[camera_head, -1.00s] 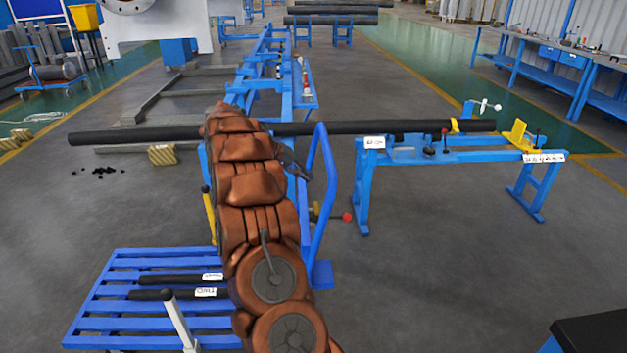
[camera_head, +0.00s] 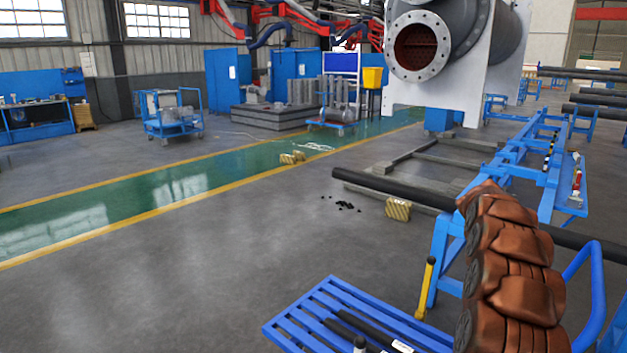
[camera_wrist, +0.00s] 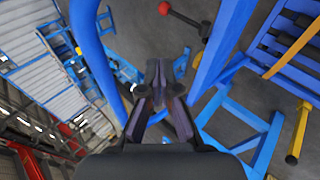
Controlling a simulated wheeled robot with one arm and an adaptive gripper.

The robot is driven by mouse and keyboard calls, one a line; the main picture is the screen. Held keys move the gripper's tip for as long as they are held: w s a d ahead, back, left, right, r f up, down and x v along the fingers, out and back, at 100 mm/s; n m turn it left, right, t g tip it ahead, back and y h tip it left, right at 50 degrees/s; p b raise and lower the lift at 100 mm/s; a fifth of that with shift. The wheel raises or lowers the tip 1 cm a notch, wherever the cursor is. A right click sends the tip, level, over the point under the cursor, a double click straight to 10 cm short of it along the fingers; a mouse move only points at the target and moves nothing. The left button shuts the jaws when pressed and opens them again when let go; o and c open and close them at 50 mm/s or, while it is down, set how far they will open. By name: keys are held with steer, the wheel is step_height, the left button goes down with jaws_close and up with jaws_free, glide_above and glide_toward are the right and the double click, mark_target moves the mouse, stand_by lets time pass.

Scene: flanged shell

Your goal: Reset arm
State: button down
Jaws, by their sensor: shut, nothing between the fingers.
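My gripper (camera_wrist: 156,75) shows in the middle of the wrist view, shut and empty, its dark fingers together at the tips. Blue frame tubes stand on both sides of it in that view; I cannot tell how near they are. In the head view my brown-covered arm rises at the lower right and the gripper is hidden. The grey flanged shell (camera_head: 460,28) sits at the top, its round bolted flange facing me.
A long dark pipe (camera_head: 385,188) passes behind my arm on blue supports. A blue slatted cart (camera_head: 300,318) with short dark bars stands in front. Yellow-striped blocks (camera_head: 398,209) lie on the floor. The grey floor at left is clear up to the green walkway (camera_head: 130,198).

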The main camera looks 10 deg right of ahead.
steer(key=s+a+r+n+t+y+p, duration=0.1)
steer(key=s+a+r+n, duration=0.1)
steer(key=a, duration=0.7)
steer(key=s+a+r+n+t+y+p, duration=0.1)
steer(key=s+a+r+n, duration=0.1)
steer(key=a, duration=0.7)
steer(key=s+a+r+n+t+y, duration=0.1)
steer(key=a+r, duration=0.2)
steer(key=a, duration=0.7)
steer(key=s+a+f+n+y+p, duration=0.1)
steer(key=s+a+n+y+p, duration=0.1)
steer(key=s+a, duration=1.8)
steer(key=s+n+y, duration=0.1)
steer(key=s+y, duration=0.1)
steer(key=s, duration=0.1)
steer(key=shift+s+a+f+n+p, duration=0.2)
steer(key=shift+s+f+n+p, duration=0.1)
steer(key=shift+p, duration=0.1)
